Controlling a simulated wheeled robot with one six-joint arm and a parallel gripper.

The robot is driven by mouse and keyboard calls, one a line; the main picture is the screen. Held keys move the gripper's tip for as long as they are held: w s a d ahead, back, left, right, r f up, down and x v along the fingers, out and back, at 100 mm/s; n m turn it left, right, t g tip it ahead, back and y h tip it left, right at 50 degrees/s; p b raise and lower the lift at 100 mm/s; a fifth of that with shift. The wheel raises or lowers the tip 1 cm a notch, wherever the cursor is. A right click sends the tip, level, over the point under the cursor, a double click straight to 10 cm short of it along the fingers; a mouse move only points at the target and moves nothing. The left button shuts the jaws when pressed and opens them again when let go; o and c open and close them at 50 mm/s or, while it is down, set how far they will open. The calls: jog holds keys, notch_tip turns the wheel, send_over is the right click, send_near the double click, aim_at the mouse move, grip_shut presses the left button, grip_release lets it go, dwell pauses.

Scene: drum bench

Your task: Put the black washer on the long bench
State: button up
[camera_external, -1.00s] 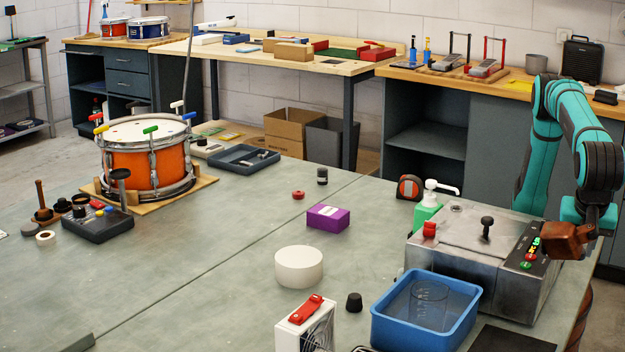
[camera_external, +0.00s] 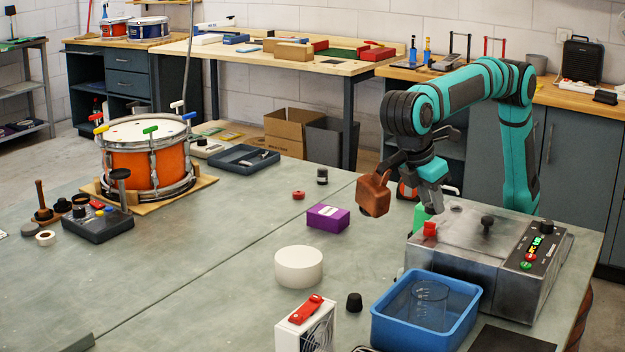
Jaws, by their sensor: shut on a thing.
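My gripper (camera_external: 431,200) points down above the back right of the grey-green table, just in front of the green pump bottle (camera_external: 421,217). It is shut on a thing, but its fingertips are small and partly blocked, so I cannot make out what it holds. I cannot pick out the black washer for sure anywhere. A brown block on a dark bracket hangs beside the gripper and seems fixed to my wrist. A long bench (camera_external: 280,66) with a light wooden top stands along the back wall. The large grey-green table (camera_external: 190,265) fills the foreground.
A metal machine (camera_external: 470,232) and a blue bin (camera_external: 425,335) holding a clear beaker stand below right of my gripper. A purple box (camera_external: 328,217), white round block (camera_external: 298,267) and black stopper (camera_external: 354,302) lie left. An orange drum (camera_external: 147,165) stands far left.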

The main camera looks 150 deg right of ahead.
send_over(396, 260)
jog(key=w, duration=0.1)
notch_tip(396, 260, down, 4)
jog(key=shift+w+d+f, duration=0.1)
jog(key=shift+d+f, duration=0.05)
jog(key=shift+f, duration=2.35)
jog(key=shift+w+d+f, duration=0.1)
jog(key=shift+d+f, duration=0.05)
jog(key=shift+f, duration=2.35)
jog(key=shift+f, duration=0.1)
jog(key=o, duration=1)
jog(key=v, duration=1.2)
jog(key=shift+s+d, duration=0.1)
